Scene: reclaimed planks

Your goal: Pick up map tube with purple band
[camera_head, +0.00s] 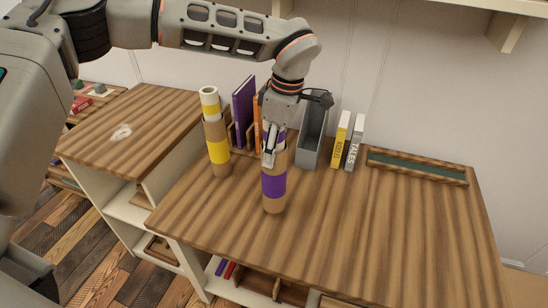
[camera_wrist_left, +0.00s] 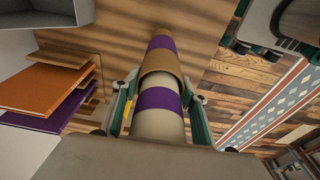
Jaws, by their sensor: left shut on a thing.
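The map tube with the purple band (camera_head: 273,187) is upright on the plank-topped desk, brown with a wide purple band low on its body. My left gripper (camera_head: 270,157) points down over it and is shut on its upper part, hiding much of the top. In the left wrist view the tube (camera_wrist_left: 160,97) lies between the two fingers, with a pale inner tube and a second purple band near the palm. I cannot tell whether its base touches the desk.
A similar tube with yellow bands (camera_head: 218,145) stands close by on the left. Behind are a purple book (camera_head: 243,100), a grey holder (camera_head: 312,137), a yellow book (camera_head: 341,138) and a grey-white book (camera_head: 355,142). A shallow tray (camera_head: 418,166) lies at back right. The desk's front right (camera_head: 400,225) is clear.

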